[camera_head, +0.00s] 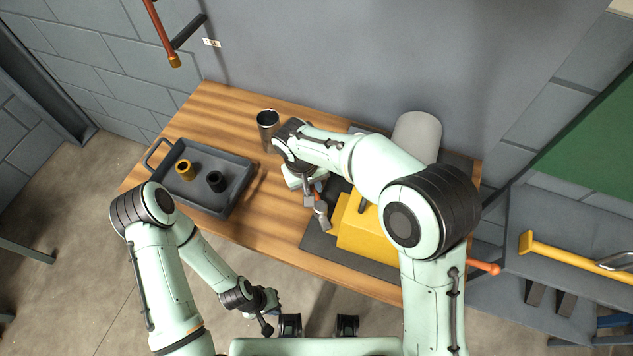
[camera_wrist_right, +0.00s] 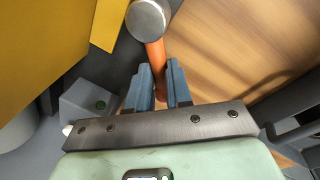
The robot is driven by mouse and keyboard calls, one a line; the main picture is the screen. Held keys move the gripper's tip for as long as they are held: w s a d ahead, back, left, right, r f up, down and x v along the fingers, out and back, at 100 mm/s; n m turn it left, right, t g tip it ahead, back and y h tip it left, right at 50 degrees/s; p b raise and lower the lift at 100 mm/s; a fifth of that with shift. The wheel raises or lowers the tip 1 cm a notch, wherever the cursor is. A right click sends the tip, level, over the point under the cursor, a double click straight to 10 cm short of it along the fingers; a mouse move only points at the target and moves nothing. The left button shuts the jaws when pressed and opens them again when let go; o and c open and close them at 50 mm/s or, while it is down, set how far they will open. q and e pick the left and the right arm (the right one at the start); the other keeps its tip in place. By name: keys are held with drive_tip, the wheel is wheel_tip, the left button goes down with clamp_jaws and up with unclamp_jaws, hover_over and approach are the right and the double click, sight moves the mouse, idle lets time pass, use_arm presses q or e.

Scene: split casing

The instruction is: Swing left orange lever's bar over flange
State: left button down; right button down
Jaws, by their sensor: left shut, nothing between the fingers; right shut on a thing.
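The left orange lever (camera_head: 318,197) is at the left side of the yellow casing (camera_head: 372,228), with a grey metal end below it. In the right wrist view the orange lever (camera_wrist_right: 155,53) runs from between the blue fingers to a round metal end (camera_wrist_right: 148,19). My right gripper (camera_head: 311,190) is shut on the lever; it also shows in the right wrist view (camera_wrist_right: 160,85). The arm hides part of the casing, and I cannot make out the bar or flange. My left gripper (camera_head: 267,316) is shut and empty, low in front of the table.
A dark tray (camera_head: 238,201) holds a brass ring (camera_head: 185,170) and a black ring (camera_head: 216,182) at the table's left. A dark cup (camera_head: 267,120) and a grey cylinder (camera_head: 418,133) stand behind. Another orange lever (camera_head: 486,267) sticks out at the right. Front-left wood is clear.

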drive_tip(key=n, duration=0.1)
drive_tip(key=s+a+n, duration=0.1)
drive_tip(key=n, duration=0.1)
drive_tip(key=a+n, duration=0.1)
drive_tip(key=n, duration=0.1)
drive_tip(key=shift+s+t+y, duration=0.3)
drive_tip(key=shift+s+t, duration=0.05)
drive_tip(key=shift+t, duration=0.05)
drive_tip(key=shift+s+a+n, duration=0.25)
drive_tip(key=shift+s+n, duration=0.2)
drive_tip(key=shift+n, duration=0.7)
drive_tip(key=shift+s+a+n, duration=0.2)
drive_tip(key=shift+s+n, duration=0.2)
drive_tip(key=shift+n, duration=0.75)
drive_tip(key=shift+y, duration=0.3)
drive_tip(key=c, duration=1)
unclamp_jaws()
drive_tip(key=r, duration=0.4)
drive_tip(key=s+r, duration=0.1)
drive_tip(key=r, duration=0.4)
drive_tip(key=s+r, duration=0.1)
drive_tip(key=r, duration=0.3)
drive_tip(key=shift+a+r+p, duration=0.15)
drive_tip(key=shift+a+p, duration=0.2)
drive_tip(key=shift+a, duration=0.05)
